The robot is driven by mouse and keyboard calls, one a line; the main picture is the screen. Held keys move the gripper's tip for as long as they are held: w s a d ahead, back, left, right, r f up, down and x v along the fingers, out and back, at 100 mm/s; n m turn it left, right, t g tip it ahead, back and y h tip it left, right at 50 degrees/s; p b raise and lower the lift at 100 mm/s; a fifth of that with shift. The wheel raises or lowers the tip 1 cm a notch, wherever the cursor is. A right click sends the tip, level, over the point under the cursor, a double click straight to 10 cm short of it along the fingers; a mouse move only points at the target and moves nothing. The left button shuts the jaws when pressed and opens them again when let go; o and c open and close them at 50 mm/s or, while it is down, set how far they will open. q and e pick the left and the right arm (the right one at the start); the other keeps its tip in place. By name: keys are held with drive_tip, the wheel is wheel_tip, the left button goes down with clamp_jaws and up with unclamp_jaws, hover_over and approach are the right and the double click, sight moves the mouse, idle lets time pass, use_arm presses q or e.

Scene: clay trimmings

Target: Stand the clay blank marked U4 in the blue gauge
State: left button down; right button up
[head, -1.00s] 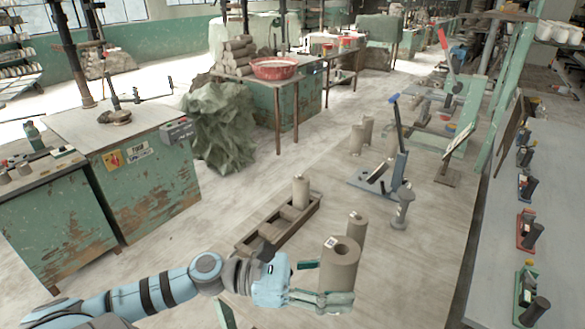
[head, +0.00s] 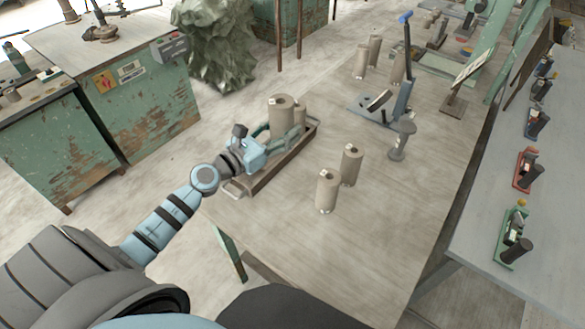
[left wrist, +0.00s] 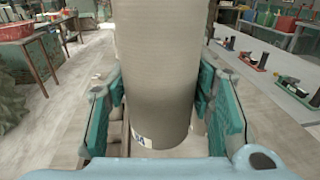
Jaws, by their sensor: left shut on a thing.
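My left gripper (head: 286,139) is shut on a clay cylinder (head: 281,114), held upright over or in the wooden tray (head: 272,174). In the left wrist view the same blank (left wrist: 157,75) fills the space between the green finger pads, with a partly readable white and blue label (left wrist: 141,141) low on it; it may read U4. Whether its base touches the tray is unclear. A small blue-looking stand (head: 537,122) with a dark cylinder stands on the grey table at the right and may be the blue gauge. My right gripper is not in view.
Two labelled blanks (head: 327,191) and (head: 351,164) stand on the wooden table. Another blank (head: 300,116) stands behind the held one. A blue-knobbed lever device (head: 403,75) is farther back. Red (head: 526,172) and green (head: 512,240) stands are on the grey table (head: 480,235).

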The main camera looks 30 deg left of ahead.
use_arm(q)
wheel_tip(320, 180, down, 20)
drive_tip(key=b, duration=1.5)
drive_tip(key=shift+d, duration=0.1)
drive_tip(key=shift+r, duration=0.2)
drive_tip(key=shift+f, duration=0.1)
drive_tip(key=c, duration=1.2)
unclamp_jaws()
drive_tip(key=shift+f, duration=0.15)
drive_tip(key=o, duration=0.4)
drive_tip(key=shift+o, duration=0.2)
